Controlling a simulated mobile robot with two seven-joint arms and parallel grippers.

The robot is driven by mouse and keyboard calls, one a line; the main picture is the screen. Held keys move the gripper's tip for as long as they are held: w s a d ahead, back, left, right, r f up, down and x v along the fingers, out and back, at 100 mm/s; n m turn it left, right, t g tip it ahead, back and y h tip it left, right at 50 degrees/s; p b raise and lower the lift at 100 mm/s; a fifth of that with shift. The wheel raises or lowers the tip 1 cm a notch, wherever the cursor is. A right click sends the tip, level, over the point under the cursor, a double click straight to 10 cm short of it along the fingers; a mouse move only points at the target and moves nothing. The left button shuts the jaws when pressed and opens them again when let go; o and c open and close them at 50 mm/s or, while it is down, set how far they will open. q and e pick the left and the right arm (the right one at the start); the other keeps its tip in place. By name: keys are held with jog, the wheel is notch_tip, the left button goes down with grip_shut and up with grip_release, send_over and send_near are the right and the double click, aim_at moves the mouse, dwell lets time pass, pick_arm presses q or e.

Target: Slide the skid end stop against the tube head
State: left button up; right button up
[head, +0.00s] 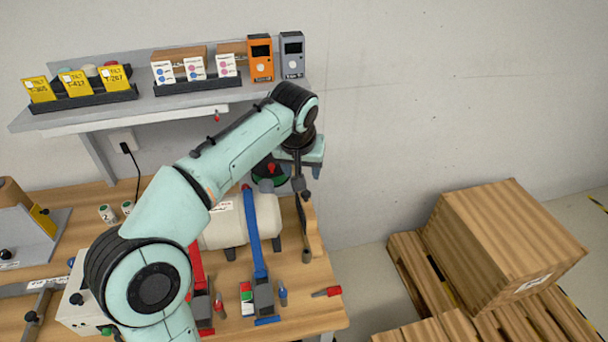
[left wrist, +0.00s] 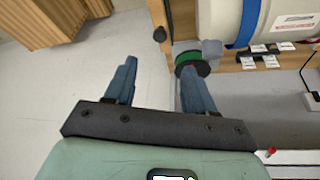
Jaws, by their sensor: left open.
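The tube (head: 240,222) is a cream cylinder lying on the wooden bench under a blue strap and a red strap. Its right end, the head, faces the skid end stop (head: 313,235), an upright tan wooden piece with dark parts, at the bench's right side. A narrow gap seems to show between them. My left gripper (head: 299,178) is above and behind the end stop, partly hidden by its own wrist. In the left wrist view my gripper (left wrist: 160,78) is open and empty. The tube (left wrist: 222,18) and wooden end stop (left wrist: 157,12) show beyond the fingers. My right gripper is out of view.
A shelf (head: 150,104) with yellow tags, cards and two handheld devices hangs behind the arm. A green spool (left wrist: 193,62) is close to one finger. Loose red and blue tools lie at the bench front. A wooden crate (head: 505,245) on pallets stands right, with floor between.

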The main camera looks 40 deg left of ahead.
aim_at(306, 193)
pick_arm(q)
jog(key=x, duration=1.3)
jog(key=shift+w+a+b, duration=0.1)
jog(key=shift+w+b, duration=0.15)
jog(key=shift+b, duration=0.15)
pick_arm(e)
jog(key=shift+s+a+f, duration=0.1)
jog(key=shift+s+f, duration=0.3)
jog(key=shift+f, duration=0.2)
